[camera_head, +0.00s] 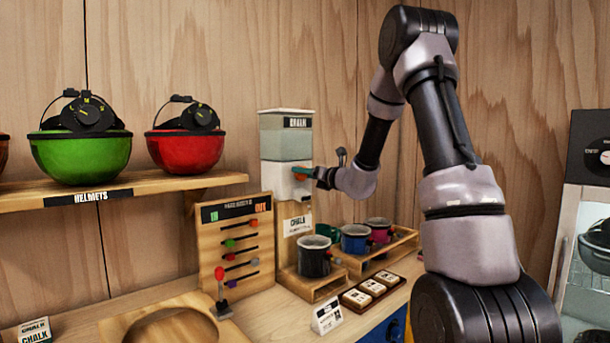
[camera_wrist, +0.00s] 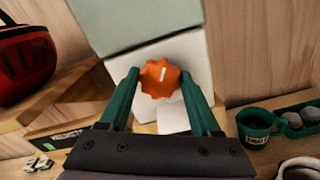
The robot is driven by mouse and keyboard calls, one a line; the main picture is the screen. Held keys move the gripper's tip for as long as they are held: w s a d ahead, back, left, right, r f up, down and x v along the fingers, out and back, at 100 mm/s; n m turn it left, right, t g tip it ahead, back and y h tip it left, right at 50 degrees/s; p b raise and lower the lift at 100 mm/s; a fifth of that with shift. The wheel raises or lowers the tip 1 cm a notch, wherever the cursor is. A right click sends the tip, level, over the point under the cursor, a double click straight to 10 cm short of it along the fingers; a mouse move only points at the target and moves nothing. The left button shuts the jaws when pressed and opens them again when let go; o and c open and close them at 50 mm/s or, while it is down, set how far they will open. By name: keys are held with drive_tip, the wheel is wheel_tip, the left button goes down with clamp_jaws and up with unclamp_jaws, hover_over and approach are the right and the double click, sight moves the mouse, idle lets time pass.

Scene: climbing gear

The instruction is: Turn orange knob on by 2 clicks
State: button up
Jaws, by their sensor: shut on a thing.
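The orange knob (camera_wrist: 160,78) sits on the white front of the chalk dispenser (camera_head: 286,181). It has a scalloped edge and a pale mark that points up, tilted slightly right, in the wrist view. My gripper (camera_wrist: 163,85) has its two green fingers on either side of the knob, shut on it.
The helmet shelf (camera_head: 140,189) is further left, with a red helmet (camera_head: 185,150) near the dispenser.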

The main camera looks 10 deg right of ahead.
drive_tip(key=m, duration=0.5)
drive_tip(key=shift+d+f+m, duration=0.1)
drive_tip(key=shift+m, duration=0.2)
drive_tip(key=m, duration=0.5)
drive_tip(key=shift+m, duration=0.3)
drive_tip(key=shift+f, duration=0.1)
drive_tip(key=o, duration=1.4)
drive_tip(key=shift+c, duration=0.2)
drive_tip(key=v, duration=1)
drive_tip(key=shift+s+d, duration=0.25)
drive_tip(key=shift+s, duration=0.1)
